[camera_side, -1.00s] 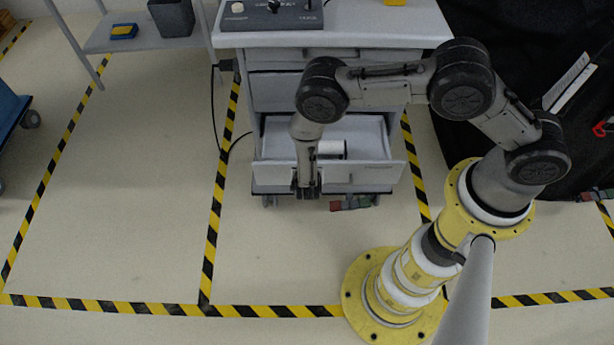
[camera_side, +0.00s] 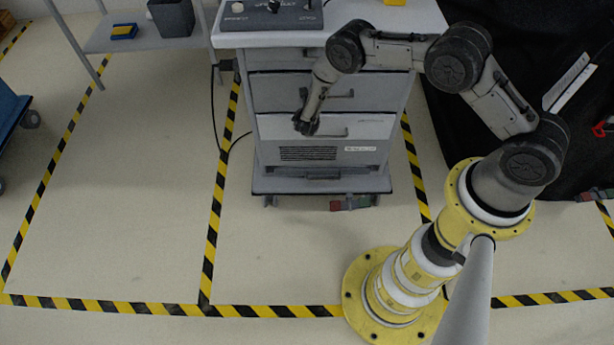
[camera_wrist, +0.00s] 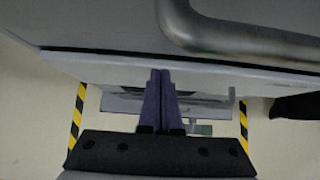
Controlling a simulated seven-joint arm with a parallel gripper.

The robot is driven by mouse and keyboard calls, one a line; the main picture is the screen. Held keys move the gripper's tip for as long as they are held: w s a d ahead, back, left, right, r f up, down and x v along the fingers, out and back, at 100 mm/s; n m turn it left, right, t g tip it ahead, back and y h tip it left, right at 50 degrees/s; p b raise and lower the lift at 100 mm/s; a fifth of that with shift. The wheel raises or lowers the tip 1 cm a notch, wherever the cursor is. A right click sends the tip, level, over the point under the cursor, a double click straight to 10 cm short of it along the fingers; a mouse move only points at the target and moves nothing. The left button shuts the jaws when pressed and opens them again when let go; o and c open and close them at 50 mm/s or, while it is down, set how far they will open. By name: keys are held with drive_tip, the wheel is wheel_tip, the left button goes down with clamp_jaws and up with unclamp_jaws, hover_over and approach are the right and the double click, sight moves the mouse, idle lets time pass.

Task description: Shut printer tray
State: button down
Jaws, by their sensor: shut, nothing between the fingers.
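The printer tray (camera_side: 361,127) is a drawer with a pale front in the grey cabinet, below another drawer with a dark handle. Its front sits about level with the cabinet face in the side view, and no interior shows. My gripper (camera_side: 305,126) is at the left part of the tray front, close against it; I cannot tell whether it touches. In the wrist view, my gripper's two fingers (camera_wrist: 160,82) are together with nothing between them. A grey bar handle (camera_wrist: 240,38) and the edge of a pale front lie just beyond them.
The cabinet (camera_side: 262,160) has a vented lower panel and a base ledge on casters. A control box (camera_side: 270,14) stands on top. A grey shelf table (camera_side: 140,42) is at the left, and dark cloth (camera_side: 480,150) hangs at the right.

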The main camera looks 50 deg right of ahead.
drive_tip(key=shift+w+d+r, duration=0.1)
drive_tip(key=shift+w+d, duration=0.15)
drive_tip(key=shift+w, duration=0.05)
